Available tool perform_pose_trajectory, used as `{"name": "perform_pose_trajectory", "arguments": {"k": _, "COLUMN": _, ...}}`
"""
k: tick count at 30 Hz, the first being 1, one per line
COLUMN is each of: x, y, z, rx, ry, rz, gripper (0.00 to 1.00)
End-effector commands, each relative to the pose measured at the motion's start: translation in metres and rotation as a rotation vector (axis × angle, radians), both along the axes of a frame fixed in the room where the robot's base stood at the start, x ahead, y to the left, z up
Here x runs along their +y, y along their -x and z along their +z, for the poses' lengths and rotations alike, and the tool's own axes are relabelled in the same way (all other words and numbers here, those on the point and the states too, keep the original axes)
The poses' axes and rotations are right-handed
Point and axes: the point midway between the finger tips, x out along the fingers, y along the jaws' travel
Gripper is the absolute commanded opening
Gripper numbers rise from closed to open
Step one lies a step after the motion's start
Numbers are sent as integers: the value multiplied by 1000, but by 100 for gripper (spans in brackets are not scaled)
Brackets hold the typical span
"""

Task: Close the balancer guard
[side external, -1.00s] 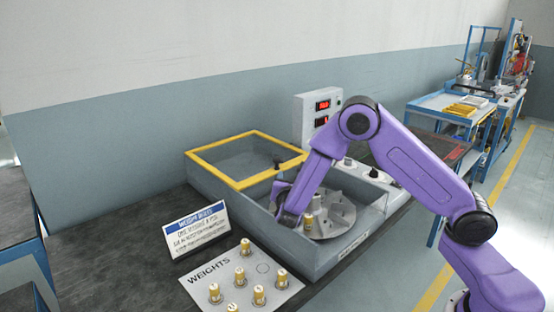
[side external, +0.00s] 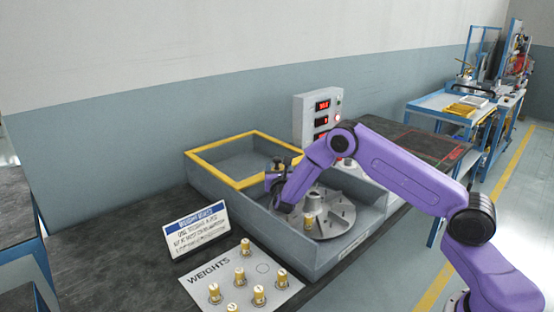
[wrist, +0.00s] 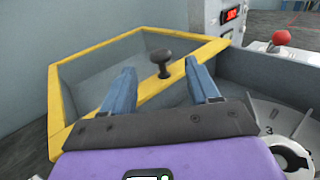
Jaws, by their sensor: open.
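The balancer guard (side external: 222,147) is a clear panel in a yellow frame, lying over the back left part of the grey housing; the rotor disc (side external: 335,214) in front is uncovered. A black knob (wrist: 161,60) stands on the guard's near frame edge. My gripper (side external: 273,182) is open at that edge. In the wrist view my gripper (wrist: 162,85) has its two blue fingers apart, one on either side of the knob in the picture, with nothing between them touching. A brass weight (side external: 309,221) stands on the rotor disc.
A control box (side external: 316,116) with red displays stands behind the housing. A red-topped lever (wrist: 280,38) is at right in the wrist view.

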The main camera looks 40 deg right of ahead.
Motion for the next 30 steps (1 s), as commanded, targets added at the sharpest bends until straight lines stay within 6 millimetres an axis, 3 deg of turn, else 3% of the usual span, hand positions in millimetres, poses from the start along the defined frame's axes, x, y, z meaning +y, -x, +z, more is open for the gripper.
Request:
{"name": "perform_pose_trajectory", "arguments": {"k": 9, "x": -31, "y": -38, "z": 0, "rx": -2, "ry": 1, "rz": 0, "gripper": 60}}
{"name": "perform_pose_trajectory", "arguments": {"k": 15, "x": -42, "y": -54, "z": 0, "rx": 0, "ry": 0, "rz": 0, "gripper": 60}}
{"name": "perform_pose_trajectory", "arguments": {"k": 29, "x": -48, "y": -61, "z": 0, "rx": 1, "ry": 1, "rz": 1, "gripper": 60}}
{"name": "perform_pose_trajectory", "arguments": {"k": 30, "x": -48, "y": -61, "z": 0, "rx": 1, "ry": 1, "rz": 1, "gripper": 54}}
